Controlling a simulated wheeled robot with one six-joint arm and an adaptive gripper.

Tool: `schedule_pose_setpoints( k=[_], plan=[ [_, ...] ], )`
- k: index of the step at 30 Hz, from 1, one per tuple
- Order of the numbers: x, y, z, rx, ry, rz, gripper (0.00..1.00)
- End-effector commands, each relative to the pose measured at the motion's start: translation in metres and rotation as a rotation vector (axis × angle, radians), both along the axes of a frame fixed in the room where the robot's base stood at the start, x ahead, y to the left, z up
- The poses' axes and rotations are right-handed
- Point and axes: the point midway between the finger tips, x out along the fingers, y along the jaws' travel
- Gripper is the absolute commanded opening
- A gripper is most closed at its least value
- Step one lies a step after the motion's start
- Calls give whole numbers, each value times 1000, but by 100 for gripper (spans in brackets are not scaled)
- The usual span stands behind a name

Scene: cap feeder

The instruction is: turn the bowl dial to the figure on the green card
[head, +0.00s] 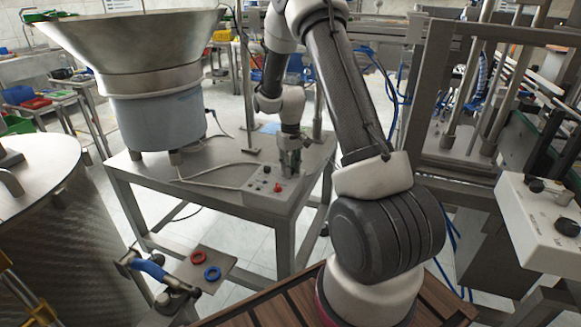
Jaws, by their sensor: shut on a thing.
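My gripper (290,168) points down at the back right of the small grey control box (262,198) on the steel table. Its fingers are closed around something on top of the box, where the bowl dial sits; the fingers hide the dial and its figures. A red button (278,187) and small dark knobs stand on the box in front of the gripper. I cannot make out the green card or its figure in this view.
The big steel feeder bowl (130,45) on its blue-grey drum (160,118) stands left on the steel table (140,178). A cable runs across the tabletop. A plate with red and blue rings (213,273) is in front. A machine frame stands right.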

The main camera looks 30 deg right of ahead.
Motion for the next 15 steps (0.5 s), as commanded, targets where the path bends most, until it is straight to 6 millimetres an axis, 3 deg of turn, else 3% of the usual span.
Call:
schedule_pose_setpoints(
  k=[15],
  plan=[
    [1, 0, 1, 0, -2, -487, 0]
  ],
)
